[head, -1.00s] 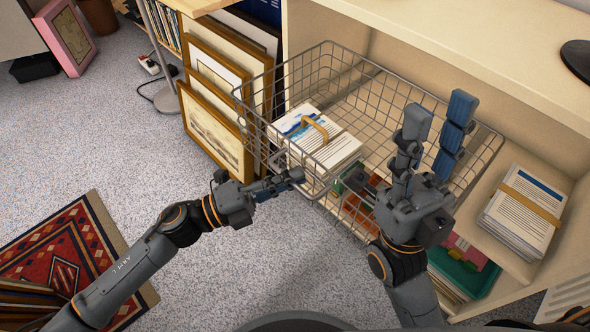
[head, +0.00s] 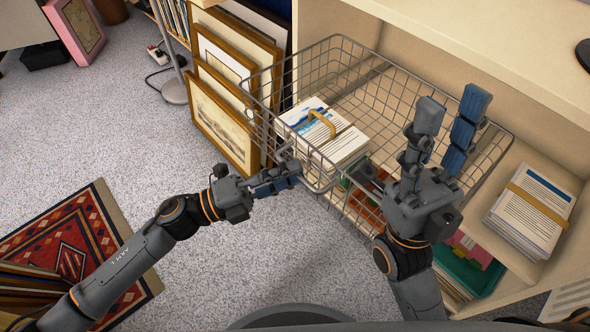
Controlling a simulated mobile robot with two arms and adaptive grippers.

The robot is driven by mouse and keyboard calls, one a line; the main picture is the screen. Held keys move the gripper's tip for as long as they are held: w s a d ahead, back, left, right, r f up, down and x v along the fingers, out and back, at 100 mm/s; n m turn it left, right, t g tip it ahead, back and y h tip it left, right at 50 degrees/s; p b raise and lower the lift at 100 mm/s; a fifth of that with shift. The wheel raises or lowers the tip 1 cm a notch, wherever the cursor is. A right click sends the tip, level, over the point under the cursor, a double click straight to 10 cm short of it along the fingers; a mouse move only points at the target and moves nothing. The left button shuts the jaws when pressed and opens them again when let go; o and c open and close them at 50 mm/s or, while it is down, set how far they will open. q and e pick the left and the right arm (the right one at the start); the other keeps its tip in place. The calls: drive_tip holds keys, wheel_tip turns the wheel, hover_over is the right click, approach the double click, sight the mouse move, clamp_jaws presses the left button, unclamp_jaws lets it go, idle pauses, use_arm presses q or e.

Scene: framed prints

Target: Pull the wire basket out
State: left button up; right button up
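The grey wire basket (head: 395,93) sits in a shelf bay and sticks out past the shelf front over the floor. It holds a banded stack of printed cards (head: 322,133) at its left end. My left gripper (head: 293,170) is at the basket's front, with its fingertips at the wire handle. Its fingers overlap in this view, so whether they close around the wire cannot be told. My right gripper (head: 449,122) is open, its two fingers spread and pointing up over the right part of the basket. It hides part of the basket's front and inside.
The pale shelf unit (head: 480,62) surrounds the basket, with a banded paper stack (head: 535,208) on its right. Framed prints (head: 222,122) lean close to the basket's left. Folders (head: 470,268) stand low at the right. The carpet (head: 150,130) is mostly open; a red rug (head: 70,240) lies left.

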use_arm(q)
drive_tip(key=v, duration=0.6)
idle(0.5)
